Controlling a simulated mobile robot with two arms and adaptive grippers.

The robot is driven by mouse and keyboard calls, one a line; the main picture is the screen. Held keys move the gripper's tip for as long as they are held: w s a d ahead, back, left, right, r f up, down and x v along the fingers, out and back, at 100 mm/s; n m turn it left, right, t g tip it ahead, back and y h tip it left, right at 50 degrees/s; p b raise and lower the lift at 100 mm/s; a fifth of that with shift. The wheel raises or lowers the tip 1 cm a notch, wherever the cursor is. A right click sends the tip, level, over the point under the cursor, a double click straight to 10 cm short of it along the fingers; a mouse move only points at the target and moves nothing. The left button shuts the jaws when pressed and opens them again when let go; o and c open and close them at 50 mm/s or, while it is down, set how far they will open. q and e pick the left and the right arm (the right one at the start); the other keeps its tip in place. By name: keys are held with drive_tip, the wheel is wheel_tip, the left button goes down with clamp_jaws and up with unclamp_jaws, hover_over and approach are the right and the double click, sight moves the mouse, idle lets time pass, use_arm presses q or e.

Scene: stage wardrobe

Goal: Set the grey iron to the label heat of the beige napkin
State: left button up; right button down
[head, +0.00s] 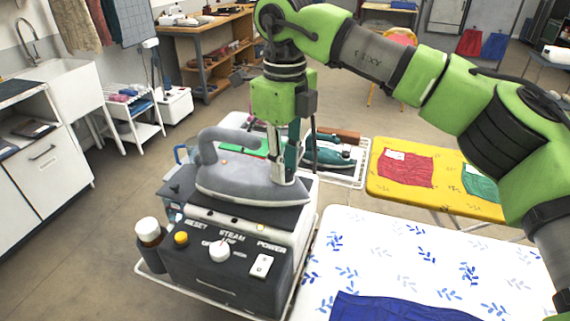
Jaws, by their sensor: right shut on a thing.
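The grey iron (245,180) rests on top of a dark steam station (235,262), its handle to the left and its nose to the right. My right gripper (284,178) points straight down at the top of the iron near the nose. It is shut on a small part of the iron there, which the fingers hide, so I cannot read any heat setting. I cannot make out a beige napkin in this view. My left gripper is not in view.
The station has a white knob (219,251), a yellow button (181,239) and a power switch (261,265). A teal iron (328,153) stands behind. A yellow board (450,192) holds red and green cloths. A patterned white board (400,255) carries a blue cloth (390,308).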

idle(0.3)
drive_tip(key=c, duration=2.1)
unclamp_jaws()
wheel_tip(320, 180, up, 12)
drive_tip(key=shift+r, duration=0.1)
